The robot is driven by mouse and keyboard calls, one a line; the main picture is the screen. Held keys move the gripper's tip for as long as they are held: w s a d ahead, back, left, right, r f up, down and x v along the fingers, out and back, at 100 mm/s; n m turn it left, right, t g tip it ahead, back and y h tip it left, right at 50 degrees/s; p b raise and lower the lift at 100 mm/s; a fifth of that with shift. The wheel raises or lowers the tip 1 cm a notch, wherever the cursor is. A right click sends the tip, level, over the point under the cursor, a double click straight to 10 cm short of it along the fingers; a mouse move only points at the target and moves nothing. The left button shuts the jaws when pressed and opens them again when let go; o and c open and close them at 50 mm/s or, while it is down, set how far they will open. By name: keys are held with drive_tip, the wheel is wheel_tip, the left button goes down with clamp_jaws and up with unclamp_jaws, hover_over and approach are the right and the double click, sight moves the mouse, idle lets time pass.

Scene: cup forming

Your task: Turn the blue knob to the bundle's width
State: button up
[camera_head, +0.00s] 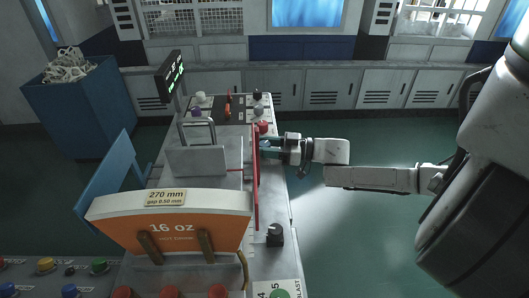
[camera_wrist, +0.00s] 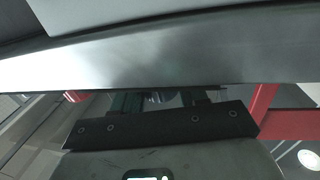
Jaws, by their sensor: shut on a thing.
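My gripper (camera_head: 267,148) reaches in from the right to the machine's right side, beside a red upright bar (camera_head: 256,185). Its teal fingers are shut on a small part. In the wrist view, a small bluish round piece, seemingly the blue knob (camera_wrist: 160,97), shows between the fingers, mostly hidden by a metal plate and the gripper's dark bar. The bundle (camera_head: 175,232) is a stack of curved orange-faced blanks marked "16 oz", leaning on brown posts at the front. Its tag (camera_head: 166,197) reads 270 mm, gap 0.50 mm. A display (camera_head: 172,76) shows green digits too small to read.
A black knob (camera_head: 275,235) and a red knob (camera_head: 262,127) stand on the machine's right side. A panel of coloured buttons (camera_head: 45,264) is at the front left. A blue bin (camera_head: 76,108) stands at the back left. The floor right of the machine is clear.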

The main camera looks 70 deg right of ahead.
drive_tip(key=n+g+y+b, duration=0.1)
drive_tip(key=n+g+y, duration=0.1)
drive_tip(key=y, duration=0.2)
drive_tip(key=n+g+y, duration=0.1)
drive_tip(key=n+y, duration=0.2)
drive_tip(key=shift+w+f+n+g+y+b, duration=0.1)
drive_tip(key=shift+f+n+g+y+b, duration=0.05)
drive_tip(key=shift+n+g+y+b, duration=0.2)
drive_tip(key=n+g+y+b, duration=0.2)
drive_tip(key=n+g+y, duration=0.1)
drive_tip(key=shift+g, duration=0.25)
drive_tip(key=shift+n+g+y+b, duration=0.5)
drive_tip(key=shift+n+g+y, duration=0.15)
drive_tip(key=shift+g, duration=0.65)
drive_tip(key=o, duration=0.9)
drive_tip(key=shift+o, duration=0.2)
drive_tip(key=shift+r, duration=0.2)
